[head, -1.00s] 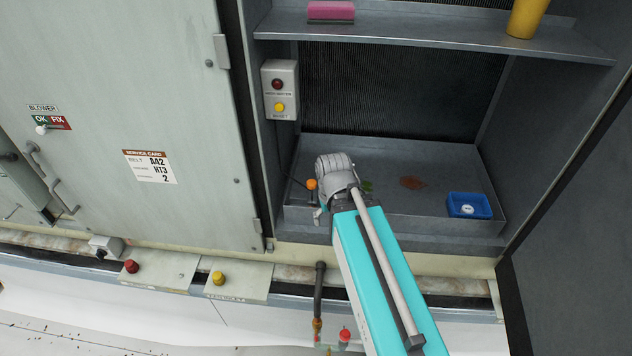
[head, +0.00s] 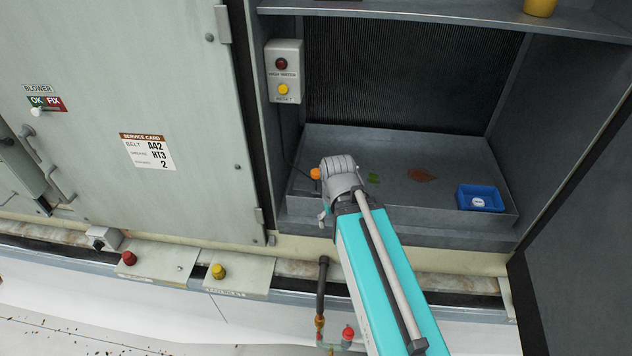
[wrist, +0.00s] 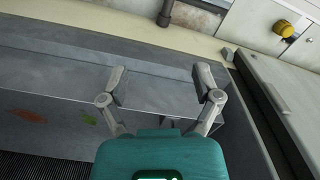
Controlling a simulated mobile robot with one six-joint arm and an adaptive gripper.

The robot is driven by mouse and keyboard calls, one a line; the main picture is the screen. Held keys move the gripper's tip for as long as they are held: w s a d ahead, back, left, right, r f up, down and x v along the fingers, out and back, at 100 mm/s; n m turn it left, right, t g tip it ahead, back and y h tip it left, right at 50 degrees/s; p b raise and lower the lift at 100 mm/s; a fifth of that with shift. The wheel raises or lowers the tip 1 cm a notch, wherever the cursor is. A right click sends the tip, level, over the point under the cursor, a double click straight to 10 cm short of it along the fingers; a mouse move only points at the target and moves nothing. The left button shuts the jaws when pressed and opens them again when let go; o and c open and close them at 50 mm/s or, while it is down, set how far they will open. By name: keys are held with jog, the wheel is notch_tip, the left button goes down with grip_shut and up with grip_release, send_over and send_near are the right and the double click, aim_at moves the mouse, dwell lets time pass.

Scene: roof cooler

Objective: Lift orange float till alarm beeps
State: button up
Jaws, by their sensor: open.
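The orange float (head: 315,174) is a small ball at the left end of the grey drain pan (head: 450,160), just left of my wrist in the head view. A thin dark cable or rod runs near it. My gripper (wrist: 160,88) is open and empty in the wrist view, with its two fingers spread over the pan's front wall. The float does not show in the wrist view. The high-water alarm box (head: 285,72) hangs on the left wall, with a dark red lamp (head: 281,64) above a yellow reset button (head: 283,90). The lamp looks unlit.
A blue tray (head: 480,198) with a white round thing sits at the pan's right. Green and rust-brown patches lie on the pan floor. A shelf (head: 450,16) crosses above. A closed cabinet door (head: 130,130) stands left; a pipe (head: 322,285) is below the pan.

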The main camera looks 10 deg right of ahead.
jog(key=shift+f+b, duration=0.9)
jog(key=shift+f, duration=0.55)
